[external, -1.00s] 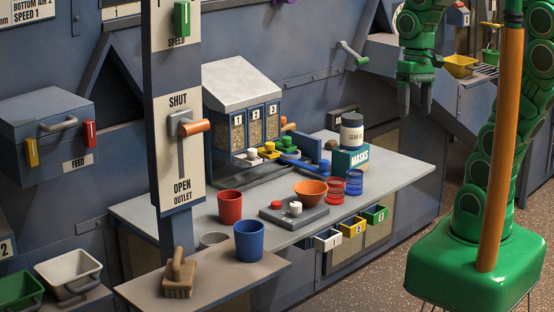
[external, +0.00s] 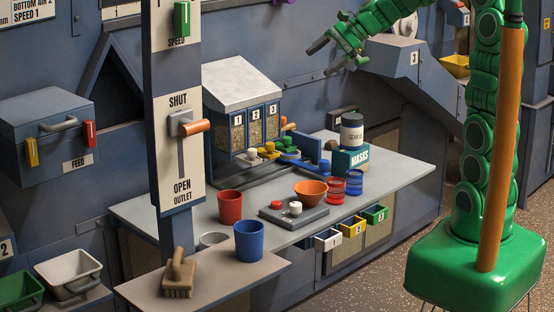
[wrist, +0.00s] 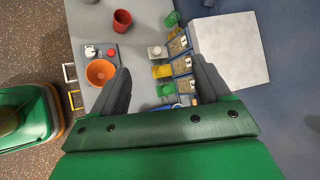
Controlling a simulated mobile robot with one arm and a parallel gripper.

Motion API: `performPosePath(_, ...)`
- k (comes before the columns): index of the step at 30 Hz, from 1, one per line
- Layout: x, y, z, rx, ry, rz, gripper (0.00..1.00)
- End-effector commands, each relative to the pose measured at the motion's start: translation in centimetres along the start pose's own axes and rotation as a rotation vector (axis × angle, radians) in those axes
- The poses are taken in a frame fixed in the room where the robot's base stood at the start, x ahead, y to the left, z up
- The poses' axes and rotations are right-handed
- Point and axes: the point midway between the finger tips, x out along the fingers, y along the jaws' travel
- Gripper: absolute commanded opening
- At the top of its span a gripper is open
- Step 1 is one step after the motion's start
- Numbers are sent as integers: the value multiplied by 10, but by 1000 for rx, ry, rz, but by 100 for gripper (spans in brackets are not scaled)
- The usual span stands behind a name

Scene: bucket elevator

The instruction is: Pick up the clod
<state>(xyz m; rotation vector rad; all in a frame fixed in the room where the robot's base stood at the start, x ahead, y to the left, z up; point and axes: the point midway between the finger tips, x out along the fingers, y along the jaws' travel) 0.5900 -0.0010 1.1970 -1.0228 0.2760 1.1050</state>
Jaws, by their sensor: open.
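My gripper (external: 318,60) is high above the bench, near the back wall, left of and well above that lump. Its two fingers are spread, with nothing between them. I cannot make out a clod in the wrist view.
The sample box (external: 240,85) with a pale sloped roof stands at the bench's back. A labelled jar (external: 352,133) stands on the MASKS box (external: 350,161). An orange bowl (external: 310,193), a red cup (external: 230,206) and a blue cup (external: 249,241) stand nearer the front.

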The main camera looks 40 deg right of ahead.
Motion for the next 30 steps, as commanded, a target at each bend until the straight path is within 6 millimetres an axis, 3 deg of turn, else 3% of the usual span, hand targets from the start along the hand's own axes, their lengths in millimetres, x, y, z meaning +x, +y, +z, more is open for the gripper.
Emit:
performPosePath(6, -11, -61, -79, 335, -5, -200, 76)
performPosePath(13, -40, -106, -177, 686, -16, -417, 76)
performPosePath(18, -58, -118, -235, 873, -25, -530, 76)
performPosePath(30, -92, -123, -321, 1135, -44, -698, 76)
